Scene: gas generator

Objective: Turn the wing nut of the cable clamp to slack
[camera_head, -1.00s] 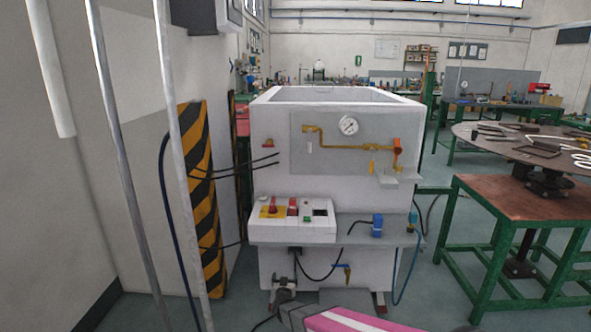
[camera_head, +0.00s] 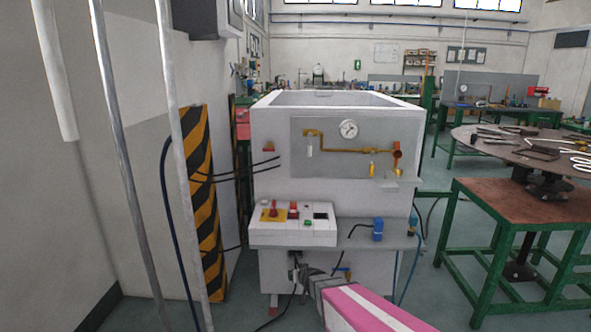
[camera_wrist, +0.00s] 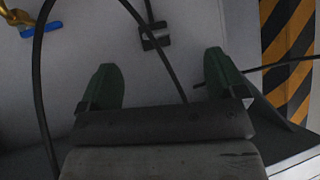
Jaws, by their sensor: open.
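A small dark bracket (camera_wrist: 155,36) with a black cable (camera_wrist: 171,68) at it sits on the pale machine face in the wrist view; it looks like the cable clamp. I cannot make out its wing nut clearly. My gripper (camera_wrist: 160,64) is open, with its two green fingers apart and nothing visibly held between them. The bracket lies beyond the gap between the fingertips, apart from both. In the head view my gripper (camera_head: 299,268) is at the lower front of the white machine (camera_head: 275,215), under the control box, and hides part of that area.
A blue-handled brass valve (camera_wrist: 40,30) is at the upper left of the wrist view. A loose black cable curves past the left finger. A striped column (camera_head: 200,215) stands left of the machine. A green-framed table (camera_head: 520,200) stands at right.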

